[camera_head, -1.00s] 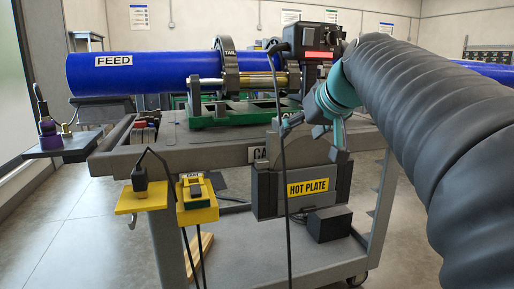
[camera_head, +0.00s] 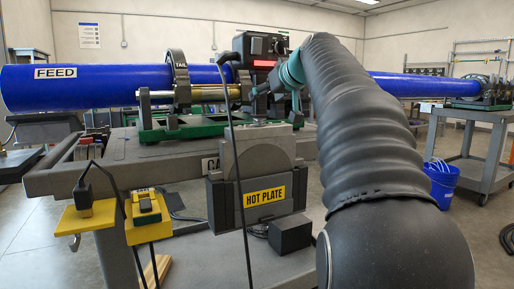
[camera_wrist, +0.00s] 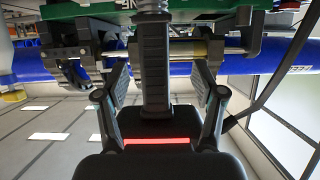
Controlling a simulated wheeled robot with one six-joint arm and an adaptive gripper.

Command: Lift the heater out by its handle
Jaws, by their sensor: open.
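The heater (camera_head: 258,142) is a grey plate with a rounded face, upright in the dark holder (camera_head: 223,205) labelled HOT PLATE on the cart's front. In the wrist view its black ribbed handle (camera_wrist: 155,65) stands between the two fingers of my gripper (camera_wrist: 160,82). The fingers are apart, with a visible gap on each side of the handle. In the head view my teal wrist is above the heater's right side, and my arm hides part of the area. I cannot make out the handle clearly there.
A black cable (camera_head: 239,165) hangs in front of the holder. The blue FEED pipe (camera_head: 110,82) lies in the clamps behind. Yellow brackets (camera_head: 88,217) are at left, a blue bucket (camera_head: 441,182) at right.

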